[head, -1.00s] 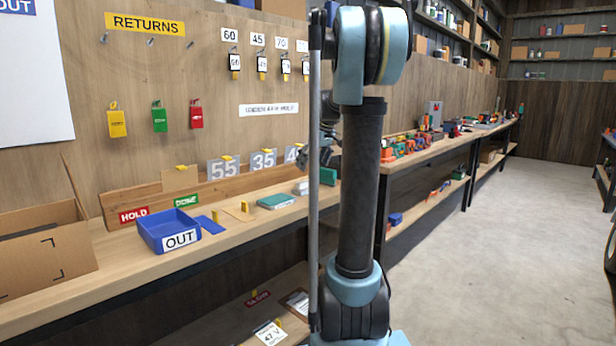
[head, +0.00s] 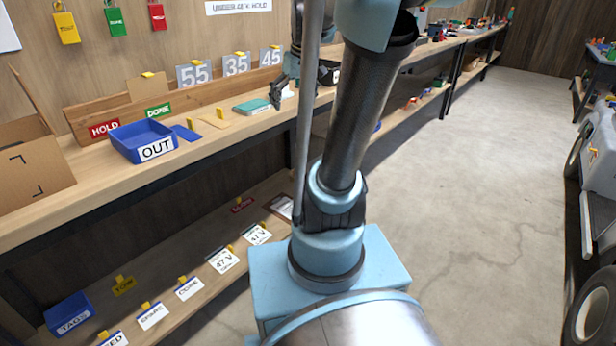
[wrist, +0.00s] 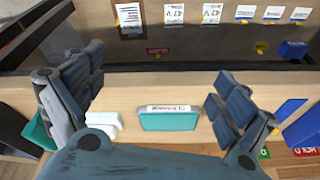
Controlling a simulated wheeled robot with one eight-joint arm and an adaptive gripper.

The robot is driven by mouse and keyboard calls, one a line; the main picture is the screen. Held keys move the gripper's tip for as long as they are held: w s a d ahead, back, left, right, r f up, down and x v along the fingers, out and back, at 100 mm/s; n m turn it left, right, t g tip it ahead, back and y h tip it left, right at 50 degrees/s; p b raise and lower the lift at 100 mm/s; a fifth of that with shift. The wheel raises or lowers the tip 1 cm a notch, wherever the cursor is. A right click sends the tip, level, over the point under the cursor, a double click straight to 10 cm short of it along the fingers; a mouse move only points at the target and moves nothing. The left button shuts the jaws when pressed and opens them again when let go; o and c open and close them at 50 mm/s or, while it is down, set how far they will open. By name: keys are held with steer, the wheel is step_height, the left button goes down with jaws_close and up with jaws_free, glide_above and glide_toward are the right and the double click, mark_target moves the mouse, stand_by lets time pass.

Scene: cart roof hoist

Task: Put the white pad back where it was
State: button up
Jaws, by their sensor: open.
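A small white pad (wrist: 101,122) lies on the bench in the wrist view, close to my gripper's left finger, which is near its edge. In the head view the white pad (head: 288,93) is mostly hidden behind my gripper. A teal block (wrist: 168,119) with a white label lies right of it, roughly midway between the fingers. The teal block also shows in the head view (head: 251,106). My gripper (wrist: 160,90) is open and empty above the bench, fingers spread either side of both things. In the head view my gripper (head: 279,90) is just right of the teal block.
A blue OUT tray (head: 143,142) stands left on the bench (head: 60,195), beside a cardboard box (head: 30,165). Number plates 55 (head: 193,75), 35 and 45 stand behind. A green object (wrist: 40,130) is at the wrist view's left. A lower shelf holds several labelled cards.

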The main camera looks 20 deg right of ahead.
steer(key=s+f+m+h, duration=0.1)
steer(key=s+f+m, duration=0.2)
steer(key=s+f, duration=1.3)
steer(key=s, duration=0.3)
steer(key=shift+s+m+g, duration=0.25)
steer(key=shift+m+g, duration=0.05)
steer(key=shift+m, duration=0.1)
steer(key=shift+f, duration=0.1)
